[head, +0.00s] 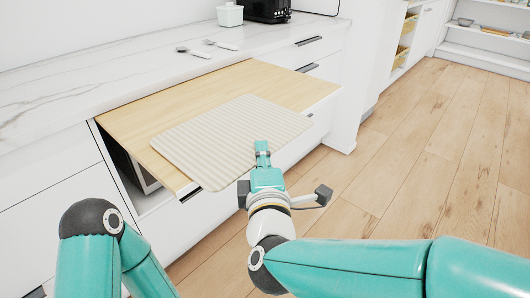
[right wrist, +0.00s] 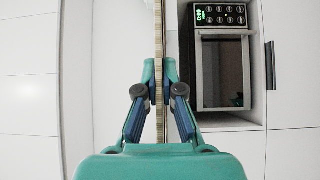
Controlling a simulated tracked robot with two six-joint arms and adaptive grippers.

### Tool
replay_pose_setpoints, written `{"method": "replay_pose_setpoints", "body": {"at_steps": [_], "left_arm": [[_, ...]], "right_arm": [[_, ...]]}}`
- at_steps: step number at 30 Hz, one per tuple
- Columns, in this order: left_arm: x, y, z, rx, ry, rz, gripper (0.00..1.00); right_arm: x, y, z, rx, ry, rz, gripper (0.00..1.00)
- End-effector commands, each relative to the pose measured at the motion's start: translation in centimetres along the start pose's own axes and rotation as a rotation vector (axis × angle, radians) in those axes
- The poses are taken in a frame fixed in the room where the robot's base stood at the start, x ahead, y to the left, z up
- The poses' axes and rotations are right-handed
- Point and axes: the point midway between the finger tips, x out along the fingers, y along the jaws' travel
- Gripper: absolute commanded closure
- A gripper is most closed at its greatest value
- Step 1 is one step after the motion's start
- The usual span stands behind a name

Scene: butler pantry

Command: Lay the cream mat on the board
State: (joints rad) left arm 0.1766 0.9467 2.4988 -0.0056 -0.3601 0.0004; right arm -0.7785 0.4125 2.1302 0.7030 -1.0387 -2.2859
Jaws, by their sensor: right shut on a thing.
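The cream mat (head: 225,135) is a ribbed, flat sheet with rounded corners. It lies over the pale wooden pull-out board (head: 150,118), turned at an angle to it, and its near edge reaches past the board's front edge. I cannot tell whether it touches the board. My right gripper (head: 262,148) is shut on the mat's near right edge. In the right wrist view the fingers (right wrist: 160,72) pinch a thin strip seen edge-on. My left arm shows at the lower left, but its gripper is out of view.
The marble counter (head: 110,80) behind the board carries two spoon-like utensils (head: 222,44), a white container (head: 230,14) and a black appliance (head: 266,9). An oven with a green display (right wrist: 220,60) sits below the board. The wooden floor (head: 420,150) at right is clear.

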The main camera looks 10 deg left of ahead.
Motion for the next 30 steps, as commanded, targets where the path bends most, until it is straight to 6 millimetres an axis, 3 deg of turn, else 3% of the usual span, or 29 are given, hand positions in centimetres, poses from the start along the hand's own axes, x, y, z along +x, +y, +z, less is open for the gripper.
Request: {"method": "replay_pose_setpoints", "body": {"at_steps": [4,6,10,22,30], "left_arm": [[0.0,0.0,0.0,0.000,0.000,0.000,0.60],[0.0,0.0,0.0,0.000,0.000,0.000,0.60],[0.0,0.0,0.0,0.000,0.000,0.000,0.60],[-0.1,0.0,0.0,0.000,0.000,0.000,0.60],[-0.1,0.0,0.0,0.000,0.000,0.000,0.60]], "right_arm": [[0.0,0.1,0.0,0.000,0.000,0.002,1.00],[0.0,0.1,0.0,0.000,0.000,0.002,0.84],[0.0,0.1,0.0,0.000,0.000,0.001,0.65],[-0.6,0.0,-0.1,-0.001,0.002,-0.001,0.65],[-4.6,0.0,-0.1,-0.001,0.004,0.001,0.65]]}}
